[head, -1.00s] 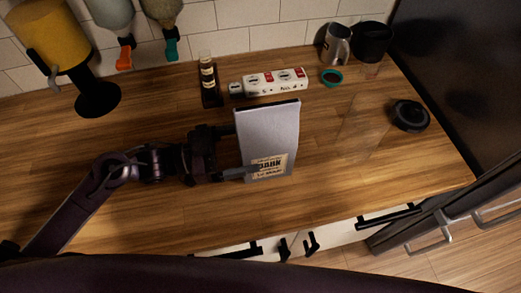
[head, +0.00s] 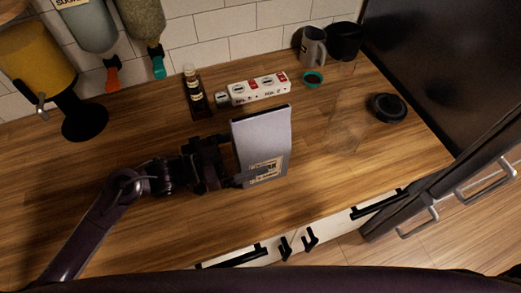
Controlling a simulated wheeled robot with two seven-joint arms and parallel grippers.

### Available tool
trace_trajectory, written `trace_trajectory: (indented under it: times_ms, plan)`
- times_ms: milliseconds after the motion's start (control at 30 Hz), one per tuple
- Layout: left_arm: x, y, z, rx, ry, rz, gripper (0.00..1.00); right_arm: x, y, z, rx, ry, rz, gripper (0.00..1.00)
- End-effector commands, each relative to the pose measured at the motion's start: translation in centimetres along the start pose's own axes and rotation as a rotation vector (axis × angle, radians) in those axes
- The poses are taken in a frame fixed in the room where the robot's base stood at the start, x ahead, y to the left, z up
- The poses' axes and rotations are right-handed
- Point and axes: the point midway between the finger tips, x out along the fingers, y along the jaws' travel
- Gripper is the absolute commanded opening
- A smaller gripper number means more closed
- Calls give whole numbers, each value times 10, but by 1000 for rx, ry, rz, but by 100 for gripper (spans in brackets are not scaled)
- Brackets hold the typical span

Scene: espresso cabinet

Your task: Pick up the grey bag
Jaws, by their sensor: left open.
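The grey bag (head: 262,142) stands upright on the wooden counter, with a pale printed label low on its front. My left gripper (head: 236,160) is at the bag's left edge, with its fingers pointing right towards it. The jaws are open. The near finger is by the lower left edge of the bag; the far finger is partly hidden behind it. I cannot tell whether either finger touches the bag. My right gripper is not in view.
A white box (head: 259,88) and a dark bottle (head: 195,92) stand behind the bag. A clear glass container (head: 347,130) is to the right, with a black round lid (head: 388,107) beyond. The counter in front of the bag is free.

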Motion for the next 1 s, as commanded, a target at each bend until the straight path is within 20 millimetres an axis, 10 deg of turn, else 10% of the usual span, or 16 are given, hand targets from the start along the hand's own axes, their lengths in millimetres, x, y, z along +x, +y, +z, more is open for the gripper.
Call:
trace_trajectory:
  times_ms: [400, 800, 1000]
  plan:
    - [17, 0, 1, 0, -1, -1, 84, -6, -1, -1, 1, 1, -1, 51]
    - [17, 0, 1, 0, -1, -1, 32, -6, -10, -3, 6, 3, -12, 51]
    - [17, 0, 0, 1, 1, -1, 29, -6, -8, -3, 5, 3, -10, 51]
